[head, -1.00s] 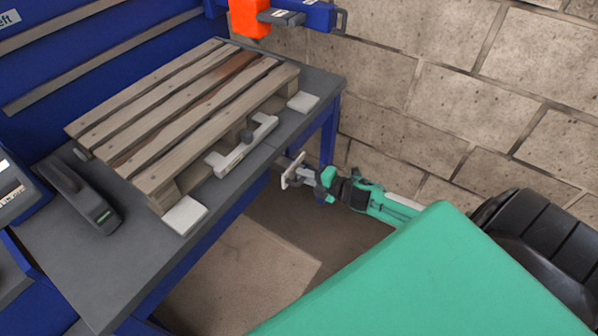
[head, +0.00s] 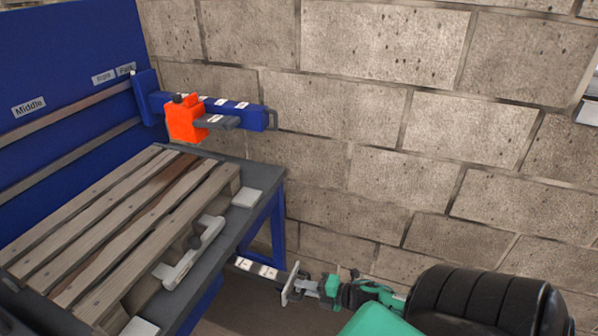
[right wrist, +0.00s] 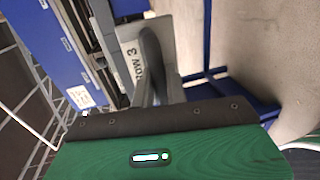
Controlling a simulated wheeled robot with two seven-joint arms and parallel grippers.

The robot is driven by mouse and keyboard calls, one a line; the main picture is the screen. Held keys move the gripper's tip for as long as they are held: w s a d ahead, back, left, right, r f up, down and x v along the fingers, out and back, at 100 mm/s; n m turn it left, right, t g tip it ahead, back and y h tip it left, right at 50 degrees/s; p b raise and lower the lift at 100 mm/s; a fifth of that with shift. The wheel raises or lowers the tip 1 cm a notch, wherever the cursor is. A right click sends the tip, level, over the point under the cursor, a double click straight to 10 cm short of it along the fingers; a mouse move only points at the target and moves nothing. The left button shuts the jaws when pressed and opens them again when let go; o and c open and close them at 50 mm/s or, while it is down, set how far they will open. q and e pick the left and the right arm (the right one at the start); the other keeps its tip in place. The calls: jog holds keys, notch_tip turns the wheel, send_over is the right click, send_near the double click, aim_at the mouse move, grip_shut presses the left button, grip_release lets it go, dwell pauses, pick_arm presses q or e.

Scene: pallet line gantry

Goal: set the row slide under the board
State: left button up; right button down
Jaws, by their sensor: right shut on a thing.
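The row slide (head: 257,268) is a narrow bar with white labels. It sticks out from under the bench edge and ends in a pale upright plate (head: 290,284). My right gripper (head: 303,286) is shut on the slide's end at that plate. In the right wrist view a "Row 3" label (right wrist: 136,66) shows beside the dark fingers (right wrist: 152,70). The wooden pallet (head: 185,222) lies on the bench with several boards, one a darker brown board (head: 150,190). The slide's inner end is hidden under the bench. My left gripper is out of view.
A blue rail (head: 240,112) with labels carries an orange block (head: 185,119) above the pallet's far end. A pale fixture with a dark knob (head: 190,260) lies beside the pallet. A block wall (head: 400,130) stands behind; free floor shows below the bench.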

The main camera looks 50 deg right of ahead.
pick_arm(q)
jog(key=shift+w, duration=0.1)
pick_arm(e)
jog(key=shift+s+f, duration=0.1)
jog(key=shift+s, duration=0.05)
jog(key=c, duration=1.8)
grip_release()
jog(key=shift+s, duration=0.1)
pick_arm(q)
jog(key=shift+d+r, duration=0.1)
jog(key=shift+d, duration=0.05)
pick_arm(e)
jog(key=shift+o, duration=0.2)
jog(key=shift+s+d, duration=0.1)
jog(key=shift+d, duration=0.05)
pick_arm(q)
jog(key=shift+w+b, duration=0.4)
jog(key=shift+b, duration=0.05)
pick_arm(e)
jog(key=v, duration=1.4)
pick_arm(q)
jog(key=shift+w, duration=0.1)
